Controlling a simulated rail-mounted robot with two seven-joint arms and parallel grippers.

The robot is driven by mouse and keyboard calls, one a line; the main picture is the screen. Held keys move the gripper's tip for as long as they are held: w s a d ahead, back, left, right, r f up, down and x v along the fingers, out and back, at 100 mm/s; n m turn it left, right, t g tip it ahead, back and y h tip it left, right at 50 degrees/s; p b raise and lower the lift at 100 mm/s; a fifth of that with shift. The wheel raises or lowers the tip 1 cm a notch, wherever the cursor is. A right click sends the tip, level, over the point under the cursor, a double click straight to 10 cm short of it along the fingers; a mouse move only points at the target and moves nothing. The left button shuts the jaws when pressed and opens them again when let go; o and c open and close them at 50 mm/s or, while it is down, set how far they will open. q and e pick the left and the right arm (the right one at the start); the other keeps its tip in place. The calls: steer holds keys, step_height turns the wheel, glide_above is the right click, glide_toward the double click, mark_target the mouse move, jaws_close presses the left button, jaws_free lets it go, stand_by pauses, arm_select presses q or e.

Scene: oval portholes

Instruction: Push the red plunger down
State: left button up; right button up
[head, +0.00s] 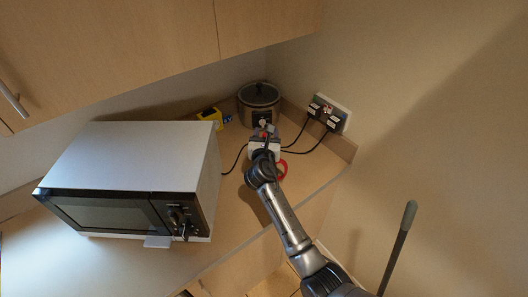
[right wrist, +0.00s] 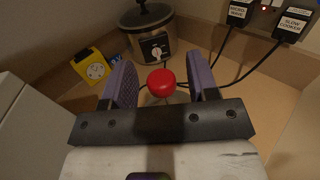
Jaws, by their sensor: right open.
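The red plunger shows as a round red knob (right wrist: 161,82) in the right wrist view, on a pale metal base that is partly hidden. My right gripper (right wrist: 162,90) is open, with one purple finger to each side of the knob. The knob appears in the gap between the fingers, and I see no contact. In the head view my right gripper (head: 265,133) is over the counter in front of the slow cooker, and it largely hides the plunger there. My left gripper is in neither view.
A slow cooker (head: 259,101) stands in the back corner, with a yellow dial device (head: 208,116) left of it. A microwave (head: 138,160) fills the left of the counter. Black cords run to labelled plugs in a wall socket (head: 329,112) at right.

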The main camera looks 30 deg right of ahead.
steer(key=b+v, duration=0.1)
steer(key=v, duration=1.1)
steer(key=shift+w, duration=0.1)
steer(key=shift+c, duration=0.5)
